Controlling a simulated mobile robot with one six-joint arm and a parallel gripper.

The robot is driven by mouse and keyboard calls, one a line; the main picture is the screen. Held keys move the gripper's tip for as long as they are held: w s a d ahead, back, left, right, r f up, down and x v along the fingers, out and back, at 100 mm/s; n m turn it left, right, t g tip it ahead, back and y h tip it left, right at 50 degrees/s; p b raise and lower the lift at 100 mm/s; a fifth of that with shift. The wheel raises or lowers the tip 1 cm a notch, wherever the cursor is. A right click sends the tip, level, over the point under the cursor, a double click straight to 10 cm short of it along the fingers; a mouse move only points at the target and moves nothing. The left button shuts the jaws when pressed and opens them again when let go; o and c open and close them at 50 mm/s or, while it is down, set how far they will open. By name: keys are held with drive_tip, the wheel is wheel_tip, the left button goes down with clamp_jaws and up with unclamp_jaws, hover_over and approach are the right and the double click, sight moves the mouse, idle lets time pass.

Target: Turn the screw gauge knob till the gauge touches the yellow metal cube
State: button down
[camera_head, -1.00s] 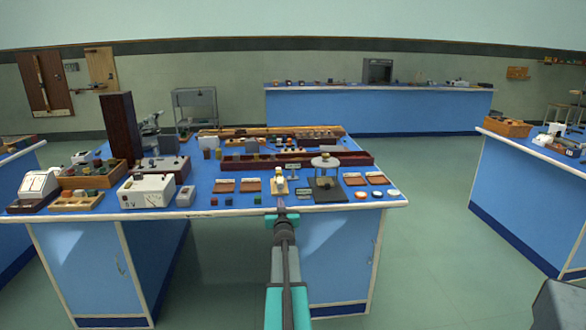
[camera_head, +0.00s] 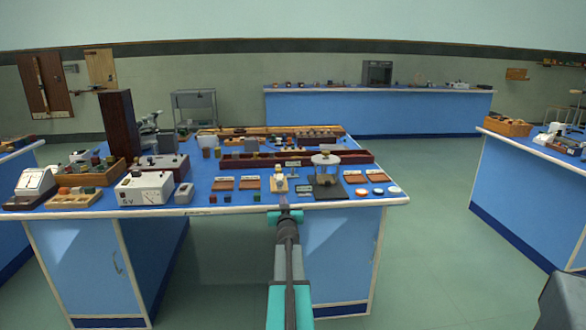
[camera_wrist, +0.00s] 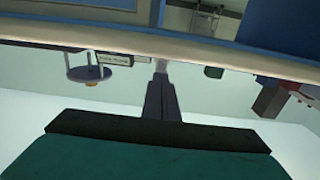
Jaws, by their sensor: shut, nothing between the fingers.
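A small pale device with a yellowish part (camera_head: 279,183) stands near the front edge of the bench, straight beyond my gripper. It looks like the screw gauge. At this size I cannot make out its knob, its jaws or the gap to the yellow cube. My gripper (camera_head: 284,206) is at the bench's front edge, just on the near side of the device, with no contact visible. In the wrist view its dark fingers (camera_wrist: 160,80) are together and empty. The gauge cannot be made out there; the fingers may hide it.
A round-topped stand (camera_head: 325,160) is right of the device; it also shows in the wrist view (camera_wrist: 92,73). Brown blocks (camera_head: 250,183) lie left of it. A white meter (camera_head: 145,189) stands farther left. The floor (camera_head: 440,240) on the right is clear.

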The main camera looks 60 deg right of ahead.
sight(278, 199)
idle(0.4)
drive_tip(key=shift+b+x, duration=0.3)
drive_tip(key=shift+x, duration=1.9)
drive_tip(key=shift+p+x, duration=0.35)
drive_tip(key=shift+x, duration=0.95)
drive_tip(key=shift+w+r+p, duration=0.1)
drive_tip(key=shift+r+p, duration=0.25)
drive_tip(key=shift+r, duration=0.15)
drive_tip(key=shift+w+a+r, duration=0.1)
drive_tip(key=shift+w+a, duration=0.3)
drive_tip(key=shift+w, duration=0.15)
drive_tip(key=shift+f, duration=0.2)
drive_tip(key=shift+f, duration=0.2)
drive_tip(key=shift+b, duration=0.3)
